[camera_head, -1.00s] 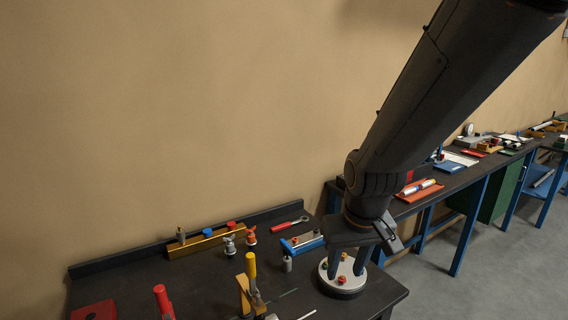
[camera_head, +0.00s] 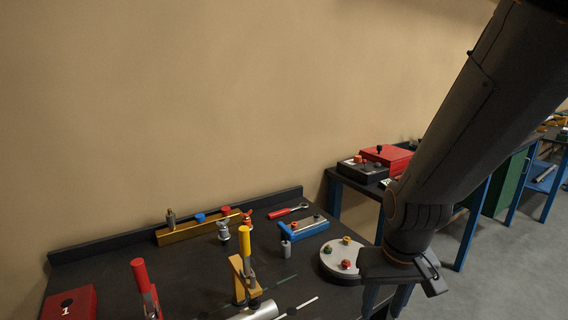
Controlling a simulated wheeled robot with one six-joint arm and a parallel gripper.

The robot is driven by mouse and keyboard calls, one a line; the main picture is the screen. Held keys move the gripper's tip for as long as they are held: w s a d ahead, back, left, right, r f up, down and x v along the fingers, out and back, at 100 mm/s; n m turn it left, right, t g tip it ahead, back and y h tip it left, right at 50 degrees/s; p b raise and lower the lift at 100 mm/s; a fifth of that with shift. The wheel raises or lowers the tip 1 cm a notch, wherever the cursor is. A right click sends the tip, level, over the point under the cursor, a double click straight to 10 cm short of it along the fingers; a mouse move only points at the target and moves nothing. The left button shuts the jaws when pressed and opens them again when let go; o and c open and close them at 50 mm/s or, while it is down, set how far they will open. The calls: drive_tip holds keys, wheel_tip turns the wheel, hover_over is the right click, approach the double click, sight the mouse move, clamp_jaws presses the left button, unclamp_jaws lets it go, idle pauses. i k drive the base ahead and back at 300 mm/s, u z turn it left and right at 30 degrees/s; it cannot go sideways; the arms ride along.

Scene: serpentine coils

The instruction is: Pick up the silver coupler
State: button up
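I cannot tell for sure which piece is the silver coupler. A small grey metal cylinder (camera_head: 286,249) stands upright beside the blue fixture on the black bench. A silver fitting with side ears (camera_head: 223,231) stands in front of the gold rail. A larger silver cylinder (camera_head: 258,311) lies at the bottom edge, partly cut off. My gripper (camera_head: 385,297) is at the right end of the bench, right of these pieces. Its two fingers are apart with nothing seen between them, and their tips are near the lower edge.
A round grey plate (camera_head: 340,262) with coloured knobs is just left of my gripper. A yellow-handled clamp (camera_head: 246,270), a red-handled clamp (camera_head: 143,285), a gold rail (camera_head: 190,233) and a blue fixture (camera_head: 303,228) stand on the bench. A red block (camera_head: 70,303) is at left.

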sight(170, 215)
drive_tip(key=u, duration=1.8)
drive_tip(key=k, duration=0.65)
drive_tip(key=u, duration=0.6)
drive_tip(key=i, duration=0.65)
drive_tip(key=z, duration=0.75)
drive_tip(key=i, duration=0.55)
drive_tip(key=z, duration=0.6)
